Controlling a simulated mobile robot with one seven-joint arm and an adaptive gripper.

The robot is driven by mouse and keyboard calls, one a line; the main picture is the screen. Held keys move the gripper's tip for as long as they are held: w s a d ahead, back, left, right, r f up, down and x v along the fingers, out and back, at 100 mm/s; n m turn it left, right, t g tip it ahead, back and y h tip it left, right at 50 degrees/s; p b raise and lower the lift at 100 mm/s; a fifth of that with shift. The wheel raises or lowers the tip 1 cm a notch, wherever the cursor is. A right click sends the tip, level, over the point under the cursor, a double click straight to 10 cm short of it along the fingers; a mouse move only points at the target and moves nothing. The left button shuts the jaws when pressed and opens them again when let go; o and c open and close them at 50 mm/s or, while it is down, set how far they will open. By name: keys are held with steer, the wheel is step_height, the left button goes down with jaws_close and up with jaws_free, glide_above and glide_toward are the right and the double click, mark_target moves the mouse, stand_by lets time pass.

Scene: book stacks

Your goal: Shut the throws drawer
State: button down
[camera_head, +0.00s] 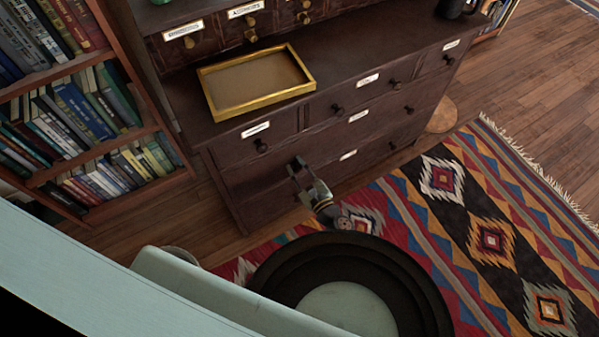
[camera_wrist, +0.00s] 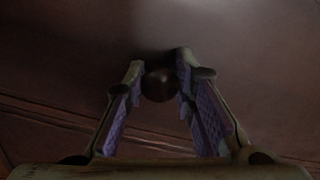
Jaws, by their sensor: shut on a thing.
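A dark wooden dresser (camera_head: 225,188) shows in the head view with small labelled drawers on top and wider drawers below. Its labels are too small to read, so I cannot tell which drawer is the throws one. My gripper (camera_head: 297,169) is at the left part of the wide drawer front (camera_head: 335,133) below the top row. In the wrist view, a round dark knob (camera_wrist: 159,85) sits between the two fingertips of my gripper (camera_wrist: 160,80), against a brown drawer front (camera_wrist: 70,60). The head view does not show clearly how far the drawer stands out.
A yellow-rimmed tray (camera_head: 207,98) lies on the dresser top. A bookcase (camera_head: 165,120) full of books stands at the left. A patterned rug (camera_head: 460,215) covers the floor in front, with bare wood floor (camera_head: 545,85) at the right.

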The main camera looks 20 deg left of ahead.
steer(key=shift+a+r, duration=0.1)
steer(key=c, duration=1.3)
jaws_free()
steer(key=shift+a, duration=0.15)
steer(key=v, duration=0.7)
steer(key=shift+s+d, duration=0.1)
steer(key=shift+d, duration=0.2)
